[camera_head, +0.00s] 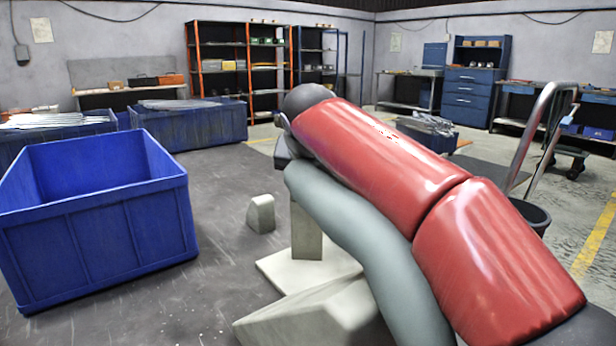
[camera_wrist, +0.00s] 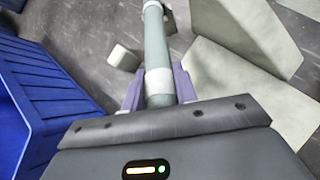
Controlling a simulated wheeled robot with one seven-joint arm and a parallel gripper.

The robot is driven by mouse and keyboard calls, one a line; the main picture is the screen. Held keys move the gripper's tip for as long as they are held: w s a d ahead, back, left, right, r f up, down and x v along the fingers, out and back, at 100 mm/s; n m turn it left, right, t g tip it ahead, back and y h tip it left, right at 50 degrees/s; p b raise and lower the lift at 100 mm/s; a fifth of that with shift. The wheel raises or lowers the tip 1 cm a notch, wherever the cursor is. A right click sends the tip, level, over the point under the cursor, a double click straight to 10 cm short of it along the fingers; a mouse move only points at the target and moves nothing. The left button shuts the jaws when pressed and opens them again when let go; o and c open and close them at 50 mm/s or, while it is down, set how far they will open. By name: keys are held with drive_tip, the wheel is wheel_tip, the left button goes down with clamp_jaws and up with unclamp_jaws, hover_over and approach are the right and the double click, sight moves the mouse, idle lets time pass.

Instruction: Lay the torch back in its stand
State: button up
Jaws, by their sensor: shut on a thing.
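The torch (camera_wrist: 156,50), a grey-green rod with pale bands, shows in the wrist view. My gripper (camera_wrist: 158,86) is shut on it, with one purple-grey finger on each side. Pale beige pieces, which look like the stand, are below my arm in the head view: an upright post (camera_head: 306,232) on a flat plate, and a sloped block (camera_head: 318,316). Pale slabs (camera_wrist: 245,35) also show right of the torch in the wrist view. I cannot tell whether torch and stand touch. My arm hides the grip in the head view.
A blue crate (camera_head: 92,235) stands at the left; its wall (camera_wrist: 45,95) also fills the left of the wrist view. A small pale block (camera_head: 260,213) sits between crate and post. A trolley handle (camera_head: 540,130) rises at the right. Shelves and benches line the back.

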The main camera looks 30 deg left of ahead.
drive_tip(key=shift+f, duration=0.9)
drive_tip(key=o, duration=1)
drive_tip(key=shift+o, duration=0.2)
drive_tip(key=shift+f, duration=0.1)
drive_tip(key=s+r, duration=0.1)
drive_tip(key=r, duration=0.1)
drive_tip(key=s+d+r, duration=0.1)
drive_tip(key=r, duration=0.3)
drive_tip(key=shift+s+d+r+p, duration=0.1)
drive_tip(key=shift+s+d+p, duration=0.1)
drive_tip(key=shift+s+p, duration=0.2)
drive_tip(key=s, duration=0.1)
drive_tip(key=s+d+r, duration=0.1)
drive_tip(key=shift+s+r, duration=0.2)
drive_tip(key=shift+s, duration=0.15)
drive_tip(key=shift+w, duration=0.15)
